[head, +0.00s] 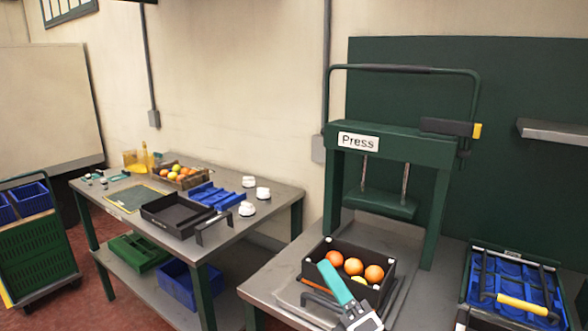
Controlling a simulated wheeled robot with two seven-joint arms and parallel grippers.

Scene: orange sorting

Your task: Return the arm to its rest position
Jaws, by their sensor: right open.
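My right gripper (335,282) comes in from the bottom edge, with a teal part reaching up over the front of a black crate (385,268). It is open, and no orange shows between its fingers. The crate stands on the right table under the front of the green press and holds several oranges (374,273). The gripper hides part of the crate's front wall; I cannot tell whether it touches the crate. My left gripper is not in view.
The green press (395,140) rises behind the crate. A blue tray with a yellow-handled tool (522,305) lies at the right. The left table (270,200) bears a black tray (177,215), a blue rack (217,196), white cups and a fruit box. A green cart stands far left.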

